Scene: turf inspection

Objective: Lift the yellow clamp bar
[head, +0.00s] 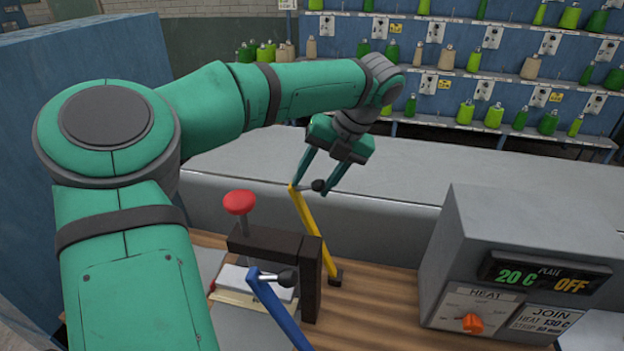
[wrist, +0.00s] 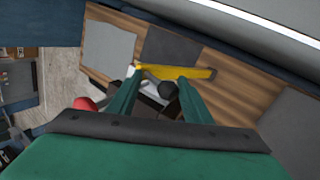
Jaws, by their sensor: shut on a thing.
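The yellow clamp bar (head: 313,232) stands raised and tilted, its lower end at a dark hinge block on the wooden bench. A short rod at its top carries a black ball knob (head: 318,185). My gripper (head: 311,188) is at the top of the bar, its two fingers on either side of the knob and shut on it. In the wrist view the yellow bar (wrist: 190,72) runs across beyond the fingertips, and the knob (wrist: 167,90) shows between the fingers. The exact finger contact is hard to make out.
A blue clamp bar (head: 283,315) with its own knob stands in front. A dark frame (head: 310,280) and red-knobbed post (head: 239,202) are beside the yellow bar. A grey heater box (head: 530,240) reads 20 C and OFF at right. Bottle shelves (head: 490,75) line the back.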

